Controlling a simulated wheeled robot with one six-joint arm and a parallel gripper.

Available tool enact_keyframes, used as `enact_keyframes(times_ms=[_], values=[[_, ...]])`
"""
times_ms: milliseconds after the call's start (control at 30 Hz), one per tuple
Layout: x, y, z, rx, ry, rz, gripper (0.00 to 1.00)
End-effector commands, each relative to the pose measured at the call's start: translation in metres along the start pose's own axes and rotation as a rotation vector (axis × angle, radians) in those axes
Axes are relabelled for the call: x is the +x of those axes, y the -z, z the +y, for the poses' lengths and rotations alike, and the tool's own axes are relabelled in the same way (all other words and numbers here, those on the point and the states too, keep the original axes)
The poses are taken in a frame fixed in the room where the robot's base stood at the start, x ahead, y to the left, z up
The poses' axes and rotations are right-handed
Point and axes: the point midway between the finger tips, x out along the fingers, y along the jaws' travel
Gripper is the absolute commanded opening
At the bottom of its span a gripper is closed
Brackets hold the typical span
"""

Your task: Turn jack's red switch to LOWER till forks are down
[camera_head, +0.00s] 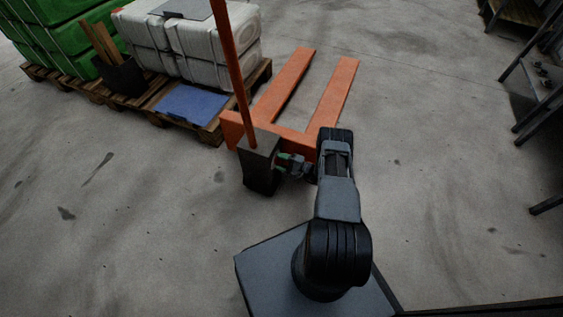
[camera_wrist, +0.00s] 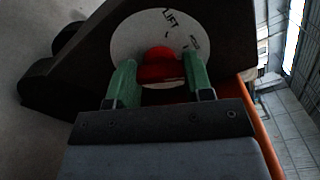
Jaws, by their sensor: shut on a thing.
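The orange pallet jack (camera_head: 300,138) stands ahead of me, its forks (camera_head: 333,95) pointing away over bare floor. Its handle rises from a dark housing (camera_head: 260,160). In the wrist view the red switch (camera_wrist: 160,68) sits on a round white dial (camera_wrist: 135,45) on a dark face. The word LIFT shows at the dial's top; a second label to its right is too small to read surely. My gripper (camera_head: 288,163) is at the housing's right side. Its green fingers are shut on the red switch, one on each side. The fork height above the floor is hard to tell.
Pallets with green crates (camera_head: 75,45), white containers (camera_head: 215,45) and a blue sheet (camera_head: 192,104) stand at the left, close to the jack. A dark metal rack (camera_head: 540,80) stands at the right. The floor between is clear.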

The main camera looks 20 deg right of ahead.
Motion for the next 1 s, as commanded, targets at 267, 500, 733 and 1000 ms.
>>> enact_keyframes(times_ms=[267,500,733,1000], values=[[0.0001,0.0025,0.0037,0.176,0.000,0.000,0.23],[-0.0001,0.0013,0.0015,0.379,0.000,0.001,0.23],[-0.0005,0.0011,-0.0001,0.399,0.000,0.002,0.23],[-0.0005,0.0010,-0.0001,0.398,0.000,0.001,0.62]])
